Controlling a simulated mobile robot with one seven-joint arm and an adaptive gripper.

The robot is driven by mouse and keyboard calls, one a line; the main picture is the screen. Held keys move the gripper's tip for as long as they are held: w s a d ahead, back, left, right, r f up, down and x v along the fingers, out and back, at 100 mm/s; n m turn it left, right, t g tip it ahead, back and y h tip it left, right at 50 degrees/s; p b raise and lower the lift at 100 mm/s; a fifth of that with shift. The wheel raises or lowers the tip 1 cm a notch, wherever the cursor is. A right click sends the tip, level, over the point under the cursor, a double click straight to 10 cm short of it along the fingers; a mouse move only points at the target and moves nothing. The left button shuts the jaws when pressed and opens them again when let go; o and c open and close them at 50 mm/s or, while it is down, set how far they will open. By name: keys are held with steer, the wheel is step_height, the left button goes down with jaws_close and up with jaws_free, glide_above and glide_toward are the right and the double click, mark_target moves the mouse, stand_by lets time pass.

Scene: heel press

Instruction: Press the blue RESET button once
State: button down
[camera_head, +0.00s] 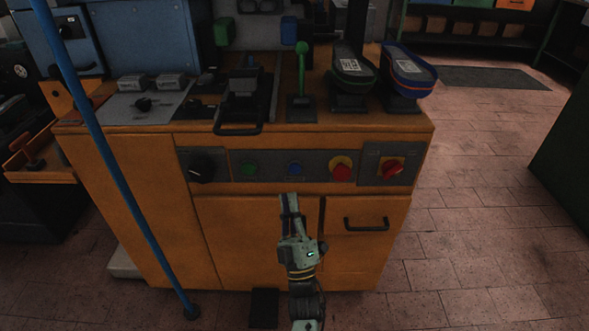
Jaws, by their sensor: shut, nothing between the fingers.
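The blue button (295,169) sits on the dark front panel (268,170) of the orange machine, between a green button (248,169) on the left and a red button with a yellow surround (341,168) on the right. Any lettering by it is too small to read. My gripper (290,198) is in front of the cabinet, pointing up, with its fingers shut and empty. In the picture its tips are just below the panel and the blue button. The depth gap between them cannot be told. The blue button is not covered.
A black knob (201,168) and a red rotary switch (391,167) flank the buttons. A green-handled lever (301,75) stands on the top. A drawer handle (367,224) juts out at right. A blue pole (118,170) crosses the left side. Open brick floor (470,240) lies right.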

mark_target(295, 169)
steer(key=w, duration=0.6)
steer(key=shift+w+b, duration=0.4)
steer(key=shift+w, duration=0.1)
stand_by(1.0)
steer(key=shift+w+b, duration=0.3)
steer(key=shift+w, duration=0.05)
steer(key=shift+w, duration=0.5)
stand_by(0.6)
steer(key=shift+s, duration=0.15)
steer(key=shift+s+b, duration=0.35)
steer(key=shift+s, duration=0.45)
